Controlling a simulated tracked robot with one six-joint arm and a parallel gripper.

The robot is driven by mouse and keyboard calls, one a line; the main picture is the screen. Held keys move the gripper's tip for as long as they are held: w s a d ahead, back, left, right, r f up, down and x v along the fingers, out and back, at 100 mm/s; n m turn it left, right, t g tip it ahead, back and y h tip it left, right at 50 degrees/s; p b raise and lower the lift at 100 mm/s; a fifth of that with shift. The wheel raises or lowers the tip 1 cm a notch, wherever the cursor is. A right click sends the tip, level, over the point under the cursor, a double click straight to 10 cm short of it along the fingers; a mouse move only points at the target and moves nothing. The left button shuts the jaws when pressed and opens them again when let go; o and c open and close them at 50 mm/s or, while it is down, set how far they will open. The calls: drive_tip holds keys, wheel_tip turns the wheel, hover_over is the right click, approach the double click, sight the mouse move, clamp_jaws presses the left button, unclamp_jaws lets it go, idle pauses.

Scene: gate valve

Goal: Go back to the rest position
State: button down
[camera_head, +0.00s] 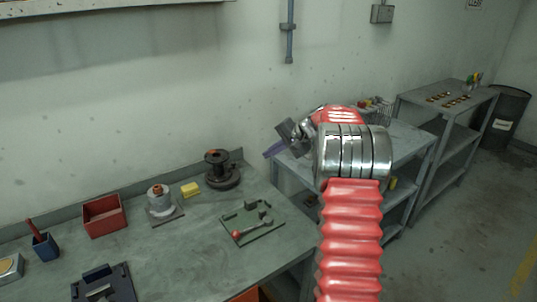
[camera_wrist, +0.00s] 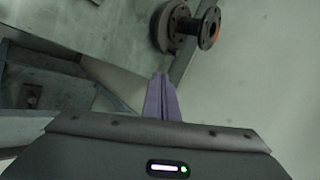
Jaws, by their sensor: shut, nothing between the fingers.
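My gripper (camera_head: 273,149) is raised at the upper middle of the head view, in front of the wall and beyond the bench's right end. Its purple fingers also show in the wrist view (camera_wrist: 162,97), pressed together and empty. A dark flanged valve part (camera_head: 219,170) stands at the back of the bench, left of my gripper and apart from it. The same flanged part (camera_wrist: 187,27) shows at the top of the wrist view. My gripper touches nothing that I can see.
The grey bench (camera_head: 190,250) holds a red bin (camera_head: 104,216), a yellow block (camera_head: 190,190), a grey round part (camera_head: 160,199) and a plate with a red-knobbed lever (camera_head: 251,224). Metal shelf tables (camera_head: 411,137) stand behind my arm. A dark barrel (camera_head: 507,112) stands far right.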

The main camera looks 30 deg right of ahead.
idle(0.3)
drive_tip(key=shift+g, duration=0.8)
drive_tip(key=s+f, duration=0.4)
drive_tip(key=f, duration=0.1)
drive_tip(key=shift+s+a+f, duration=0.15)
drive_tip(key=shift+a+f, duration=0.1)
drive_tip(key=shift+a, duration=0.05)
drive_tip(key=shift+n+g+h, duration=0.4)
drive_tip(key=shift+n+g, duration=0.2)
drive_tip(key=shift+g, duration=0.2)
drive_tip(key=s+a, duration=0.2)
drive_tip(key=s, duration=0.1)
drive_tip(key=s+a, duration=0.1)
drive_tip(key=s, duration=0.1)
drive_tip(key=shift+a+f, duration=0.3)
drive_tip(key=s+a+r+n+h, duration=0.1)
drive_tip(key=s+a+r+n, duration=0.2)
drive_tip(key=s+a, duration=0.6)
drive_tip(key=s+a+r+n+h, duration=0.1)
drive_tip(key=s+a+r+n, duration=0.3)
drive_tip(key=s+a, duration=0.5)
drive_tip(key=s+a+r+n+h, duration=0.1)
drive_tip(key=s+a+r+n, duration=0.3)
drive_tip(key=s+a, duration=0.6)
drive_tip(key=s, duration=0.3)
drive_tip(key=shift+r+t+h, duration=0.3)
